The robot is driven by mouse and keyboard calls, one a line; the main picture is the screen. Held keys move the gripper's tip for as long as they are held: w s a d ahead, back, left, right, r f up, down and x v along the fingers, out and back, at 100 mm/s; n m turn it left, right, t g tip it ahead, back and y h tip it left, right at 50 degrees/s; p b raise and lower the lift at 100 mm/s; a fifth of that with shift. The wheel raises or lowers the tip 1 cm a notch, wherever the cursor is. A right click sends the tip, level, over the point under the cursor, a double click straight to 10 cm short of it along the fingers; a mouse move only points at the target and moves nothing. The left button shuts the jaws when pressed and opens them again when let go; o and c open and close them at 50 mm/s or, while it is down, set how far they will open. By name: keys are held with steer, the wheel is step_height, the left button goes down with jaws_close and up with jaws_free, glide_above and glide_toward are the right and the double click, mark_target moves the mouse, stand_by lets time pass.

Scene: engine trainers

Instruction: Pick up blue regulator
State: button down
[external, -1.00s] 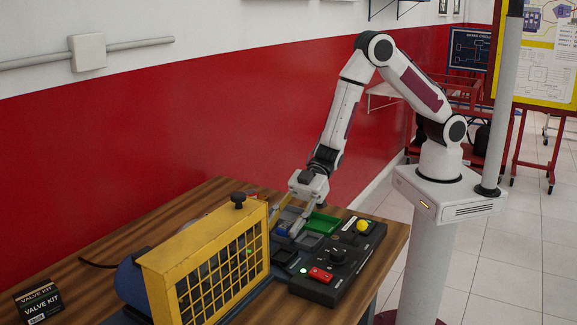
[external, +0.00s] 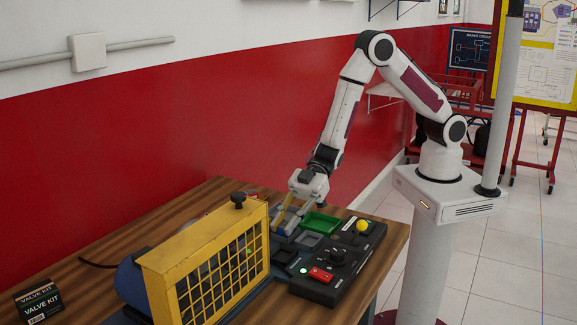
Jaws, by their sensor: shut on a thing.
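My gripper (external: 287,226) points down over the trays on the table, just right of the yellow grille. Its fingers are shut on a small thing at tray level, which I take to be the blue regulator. The regulator is mostly hidden by the fingers and too small to make out clearly. I cannot tell whether it is clear of the tray.
The yellow grille guard (external: 205,268) stands close on the left. A green tray (external: 321,223) and a grey tray (external: 309,240) lie to the right.

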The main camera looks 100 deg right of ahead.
mark_target(284, 224)
step_height(284, 224, up, 10)
stand_by(0.7)
steer(key=shift+f, duration=0.1)
stand_by(0.5)
